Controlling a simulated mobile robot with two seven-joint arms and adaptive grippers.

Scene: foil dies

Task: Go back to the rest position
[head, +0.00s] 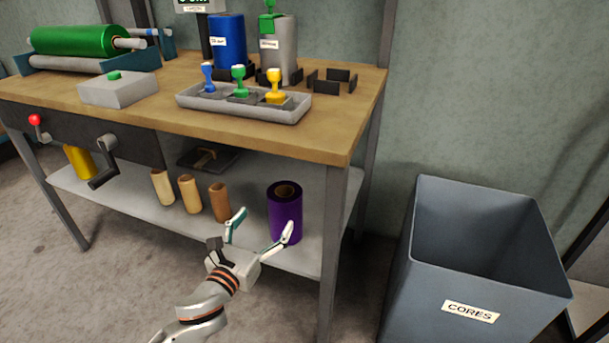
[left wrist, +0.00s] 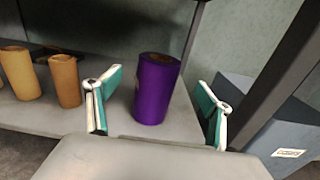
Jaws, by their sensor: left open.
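My left gripper (head: 262,232) is open and empty in the head view, in front of the workbench's lower shelf. A purple roll (head: 285,213) stands upright on that shelf just behind the gripper. In the left wrist view the purple roll (left wrist: 157,88) shows between the two spread fingers of my left gripper (left wrist: 158,110), beyond their tips and apparently not touched. My right gripper is not in view.
The workbench (head: 330,143) carries a green roll (head: 78,40), a grey tray (head: 245,110) with stamps, and blue and grey canisters. Several tan and brown cores (head: 190,194) stand on the lower shelf (head: 130,205). A grey bin (head: 480,265) labelled CORES stands at the right.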

